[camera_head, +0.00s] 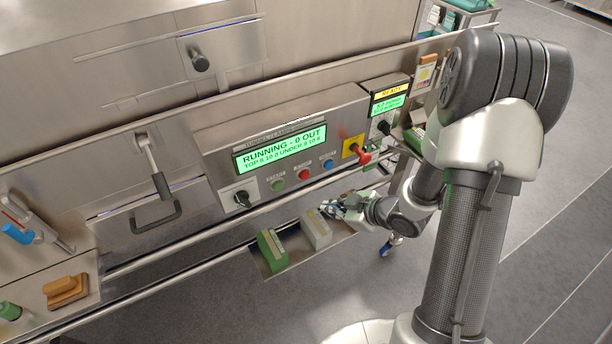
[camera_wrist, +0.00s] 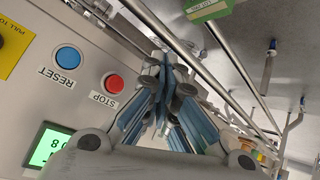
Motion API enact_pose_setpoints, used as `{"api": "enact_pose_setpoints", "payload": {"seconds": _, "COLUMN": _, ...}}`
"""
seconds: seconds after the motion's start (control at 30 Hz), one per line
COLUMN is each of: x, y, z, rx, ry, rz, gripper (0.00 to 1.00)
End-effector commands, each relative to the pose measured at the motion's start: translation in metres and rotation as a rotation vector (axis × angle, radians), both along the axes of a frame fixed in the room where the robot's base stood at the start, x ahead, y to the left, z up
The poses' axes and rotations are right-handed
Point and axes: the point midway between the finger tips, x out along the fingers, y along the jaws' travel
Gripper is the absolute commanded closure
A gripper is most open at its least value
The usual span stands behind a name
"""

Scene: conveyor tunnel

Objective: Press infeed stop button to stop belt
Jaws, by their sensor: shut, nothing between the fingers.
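The control panel (camera_head: 215,150) has a lit green display (camera_head: 280,148) reading "RUNNING - 0 OUT". Below it sit a green button (camera_head: 278,186), a red button (camera_head: 303,175) and a blue button (camera_head: 328,165). In the wrist view the red button (camera_wrist: 113,83) is labelled STOP and the blue button (camera_wrist: 67,58) RESET, with the lettering upside down. My gripper (camera_head: 330,208) is shut and empty, in front of and below the panel, apart from the buttons. In the wrist view its blue-padded fingers (camera_wrist: 165,75) lie to the right of the red button.
A rail (camera_head: 190,240) runs below the panel. A tray under it holds a green block (camera_head: 271,250) and a pale block (camera_head: 316,230) close to my gripper. A red switch on a yellow plate (camera_head: 354,147) and a black knob (camera_head: 241,199) stick out from the panel.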

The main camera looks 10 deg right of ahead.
Motion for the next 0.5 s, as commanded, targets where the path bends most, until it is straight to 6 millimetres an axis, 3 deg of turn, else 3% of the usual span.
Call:
{"api": "enact_pose_setpoints", "payload": {"seconds": 0.17, "x": 0.013, "y": 0.005, "z": 0.0, "rx": -0.001, "ry": -0.001, "rz": 0.003, "gripper": 1.0}}
{"api": "enact_pose_setpoints", "payload": {"seconds": 0.5, "x": 0.059, "y": 0.02, "z": 0.001, "rx": 0.0, "ry": -0.001, "rz": 0.002, "gripper": 1.0}}
